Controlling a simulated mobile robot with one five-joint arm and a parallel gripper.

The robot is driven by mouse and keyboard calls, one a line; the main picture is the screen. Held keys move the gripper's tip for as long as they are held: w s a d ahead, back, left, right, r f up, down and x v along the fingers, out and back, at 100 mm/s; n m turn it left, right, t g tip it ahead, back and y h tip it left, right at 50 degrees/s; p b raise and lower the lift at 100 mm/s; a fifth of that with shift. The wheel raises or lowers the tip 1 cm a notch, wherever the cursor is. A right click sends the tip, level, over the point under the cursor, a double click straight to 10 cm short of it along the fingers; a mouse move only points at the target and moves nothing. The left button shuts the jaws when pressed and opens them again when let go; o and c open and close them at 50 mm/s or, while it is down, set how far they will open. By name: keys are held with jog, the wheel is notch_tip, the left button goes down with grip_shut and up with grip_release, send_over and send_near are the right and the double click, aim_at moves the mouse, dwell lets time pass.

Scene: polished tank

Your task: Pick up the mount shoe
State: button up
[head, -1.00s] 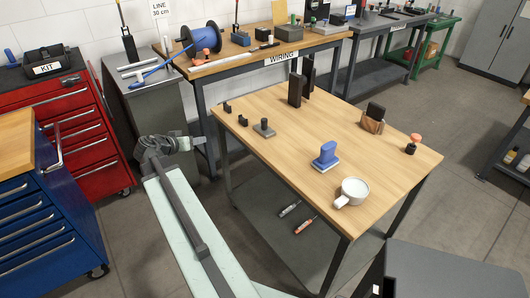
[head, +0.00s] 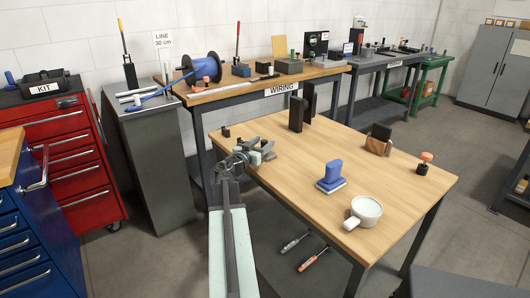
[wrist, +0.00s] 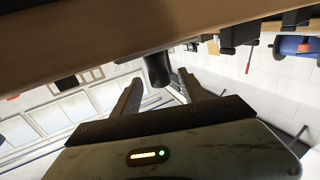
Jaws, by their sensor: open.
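No part is labelled mount shoe. The likeliest is a small grey block with a short dark post (head: 268,154), near the left edge of the wooden table in the head view. My gripper (head: 247,156) is at that edge, in front of the block and partly covering it, so I cannot tell whether they touch. In the wrist view, which looks upside down, my gripper (wrist: 160,93) has its two fingers apart. A dark upright shape (wrist: 157,69) shows between and beyond the fingertips. I cannot tell which part it is. Nothing is held.
The wooden table (head: 300,150) also bears a small dark clip (head: 226,132), tall black blocks (head: 297,114), a blue-handled part (head: 331,175), a white mug (head: 365,211), a wooden holder (head: 379,140) and an orange-topped part (head: 424,163). The wiring bench (head: 284,88) stands behind.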

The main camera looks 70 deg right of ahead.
jog(key=d, duration=0.2)
jog(key=s+d, duration=0.1)
jog(key=d, duration=0.1)
jog(key=shift+d, duration=0.3)
jog(key=shift+a, duration=0.1)
grip_shut()
dwell(0.9)
